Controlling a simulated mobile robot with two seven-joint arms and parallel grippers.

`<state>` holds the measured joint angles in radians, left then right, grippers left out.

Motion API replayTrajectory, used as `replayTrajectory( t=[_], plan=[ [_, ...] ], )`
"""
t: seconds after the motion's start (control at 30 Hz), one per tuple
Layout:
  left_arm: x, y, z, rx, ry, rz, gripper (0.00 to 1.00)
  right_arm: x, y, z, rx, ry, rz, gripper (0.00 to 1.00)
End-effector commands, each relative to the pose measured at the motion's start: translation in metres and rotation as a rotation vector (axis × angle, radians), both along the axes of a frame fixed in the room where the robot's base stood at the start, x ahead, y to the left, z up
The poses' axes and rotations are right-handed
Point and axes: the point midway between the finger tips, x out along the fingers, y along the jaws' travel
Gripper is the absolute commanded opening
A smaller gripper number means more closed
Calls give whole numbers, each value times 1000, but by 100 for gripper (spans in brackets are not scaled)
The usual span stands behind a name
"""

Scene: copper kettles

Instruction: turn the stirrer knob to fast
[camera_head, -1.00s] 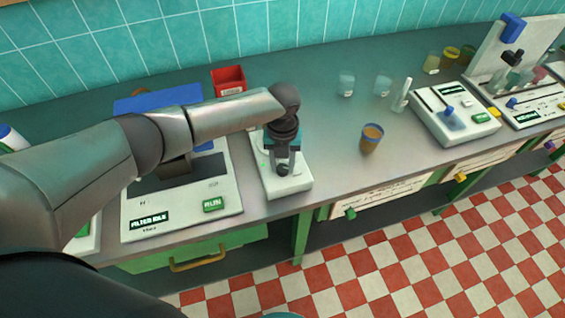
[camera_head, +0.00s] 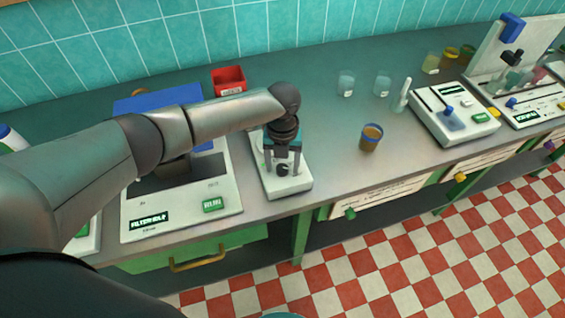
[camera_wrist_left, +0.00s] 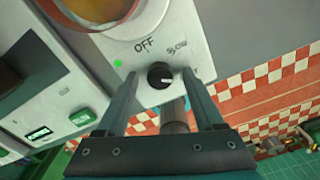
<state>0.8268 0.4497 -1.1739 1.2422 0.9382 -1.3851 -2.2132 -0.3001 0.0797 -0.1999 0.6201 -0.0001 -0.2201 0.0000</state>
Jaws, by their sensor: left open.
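The stirrer (camera_head: 292,186) is a white box near the bench's front edge in the head view. Its small black knob (camera_wrist_left: 160,75) shows in the wrist view, with a white pointer mark toward the right and slightly down. My left gripper (camera_head: 283,172) points down over the stirrer. In the wrist view its jaws (camera_wrist_left: 160,74) are open, one finger on each side of the knob with gaps visible. My right gripper is not in view.
A vessel with amber content (camera_wrist_left: 85,18) is on the stirrer. Left of it is a larger white machine (camera_head: 180,215) with a green RUN button. A red bin (camera_head: 229,80) stands behind. A brown cup (camera_head: 370,138) stands to the right, with free bench around it.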

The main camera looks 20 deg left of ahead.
Motion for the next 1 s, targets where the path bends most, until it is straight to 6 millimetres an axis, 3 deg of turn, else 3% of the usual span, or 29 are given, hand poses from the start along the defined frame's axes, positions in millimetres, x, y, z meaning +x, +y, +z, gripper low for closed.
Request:
replayTrajectory(
  t=[0.27, 0.7, 1.0],
  plan=[
    [1, 1, 30, 0, -4, 0, 70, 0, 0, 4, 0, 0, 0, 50],
    [1, 0, 129, 0, -3, -1, 70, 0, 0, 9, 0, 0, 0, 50],
    [0, 0, 152, 0, 1, 0, 70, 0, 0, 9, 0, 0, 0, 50]
  ],
)
